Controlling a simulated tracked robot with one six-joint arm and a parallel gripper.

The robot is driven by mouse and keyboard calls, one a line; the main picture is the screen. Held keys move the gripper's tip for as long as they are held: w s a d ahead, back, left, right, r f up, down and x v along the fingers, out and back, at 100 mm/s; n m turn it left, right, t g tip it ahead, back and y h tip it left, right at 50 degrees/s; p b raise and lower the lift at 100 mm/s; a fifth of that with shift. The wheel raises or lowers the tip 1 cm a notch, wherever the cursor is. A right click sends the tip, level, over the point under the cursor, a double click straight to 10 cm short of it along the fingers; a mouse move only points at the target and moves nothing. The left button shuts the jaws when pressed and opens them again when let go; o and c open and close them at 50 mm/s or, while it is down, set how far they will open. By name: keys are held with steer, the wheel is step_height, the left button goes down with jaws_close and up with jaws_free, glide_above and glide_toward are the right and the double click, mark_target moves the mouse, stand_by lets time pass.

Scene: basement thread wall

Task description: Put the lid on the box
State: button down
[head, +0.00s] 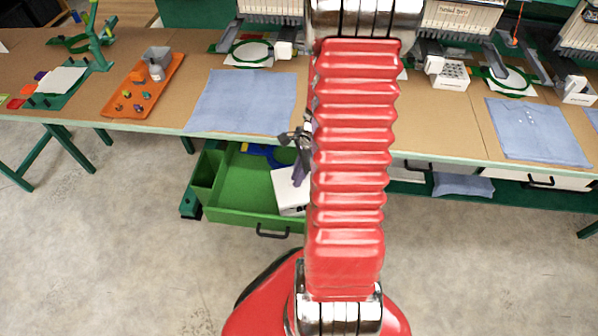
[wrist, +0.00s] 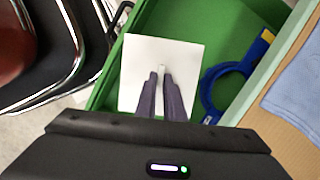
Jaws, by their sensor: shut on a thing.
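A square white lid (wrist: 187,56) with a small knob shows in the wrist view, over the green drawer. My gripper (wrist: 161,74) has its two grey-purple fingers shut on the knob. In the head view a white box shape (head: 288,194) sits in the open green drawer, and my gripper (head: 301,168) reaches down to its top from above. My red arm hides its right part. The lid covers the box in the wrist view; I cannot tell whether the lid rests fully on it.
The open green drawer (head: 240,207) has a black handle and a side compartment. A blue tool (wrist: 238,70) lies in it beside the lid. Above is the workbench with a blue cloth (head: 243,100) and an orange tray (head: 143,88). The floor at the left is clear.

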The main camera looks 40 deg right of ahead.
steer(key=shift+s+d+x, duration=0.1)
steer(key=shift+d+x, duration=0.1)
steer(key=shift+x, duration=0.65)
steer(key=shift+s+d+x, duration=0.1)
steer(key=shift+d+x, duration=0.05)
steer(key=shift+x, duration=0.7)
steer(key=shift+s+d+x, duration=0.1)
steer(key=shift+d+x, duration=0.1)
steer(key=shift+x, duration=0.65)
steer(key=shift+f, duration=0.5)
steer(key=c, duration=1.8)
jaws_free()
steer(key=shift+r, duration=0.1)
steer(key=v, duration=1.3)
steer(key=shift+r, duration=0.2)
steer(key=shift+s, duration=0.1)
